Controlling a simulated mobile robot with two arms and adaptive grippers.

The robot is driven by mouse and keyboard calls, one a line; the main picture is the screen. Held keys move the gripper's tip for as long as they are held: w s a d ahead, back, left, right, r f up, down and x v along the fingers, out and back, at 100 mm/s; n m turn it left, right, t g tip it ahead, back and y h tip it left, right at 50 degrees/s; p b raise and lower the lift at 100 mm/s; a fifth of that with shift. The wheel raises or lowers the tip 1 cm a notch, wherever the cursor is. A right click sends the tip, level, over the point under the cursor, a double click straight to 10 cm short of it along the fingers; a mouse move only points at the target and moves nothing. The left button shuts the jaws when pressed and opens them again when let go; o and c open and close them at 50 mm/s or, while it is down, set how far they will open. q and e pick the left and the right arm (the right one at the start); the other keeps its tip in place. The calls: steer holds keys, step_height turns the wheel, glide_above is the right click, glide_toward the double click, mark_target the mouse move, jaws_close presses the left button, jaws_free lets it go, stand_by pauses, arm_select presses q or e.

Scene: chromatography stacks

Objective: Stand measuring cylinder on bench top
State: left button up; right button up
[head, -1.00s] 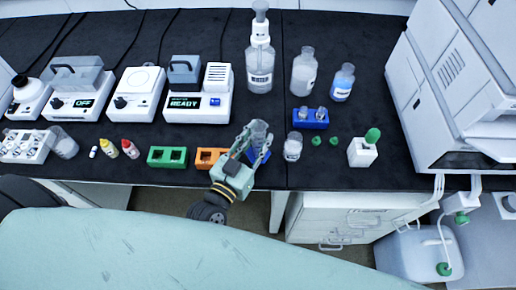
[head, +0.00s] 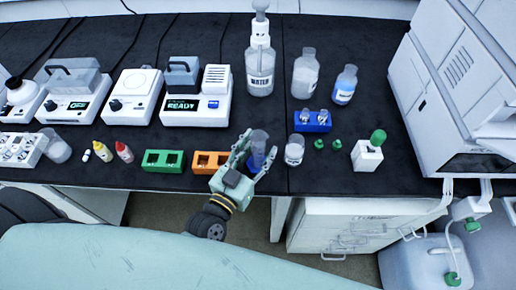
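The measuring cylinder (head: 259,144) is a clear tube with a blue lower part. It appears upright on the black bench top (head: 215,140), near the front edge and just right of the orange rack. My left gripper (head: 259,151) reaches in from the front, with its fingers spread on either side of the cylinder. The fingers look open, with a gap beside the cylinder. The cylinder's foot is partly hidden by the gripper. My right gripper is out of view.
The orange rack (head: 209,170) and green rack (head: 163,170) stand to the left. A small clear jar (head: 294,156) stands close on the right. Behind are a blue rack (head: 313,128), the water bottle (head: 260,80) and a READY heater unit (head: 195,112).

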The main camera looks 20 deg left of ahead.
arm_select(q)
steer(key=shift+r, duration=0.15)
steer(key=shift+s, duration=0.3)
steer(key=s+a+b, duration=0.1)
steer(key=s+a, duration=0.1)
steer(key=s, duration=0.9)
steer(key=shift+s+a, duration=0.1)
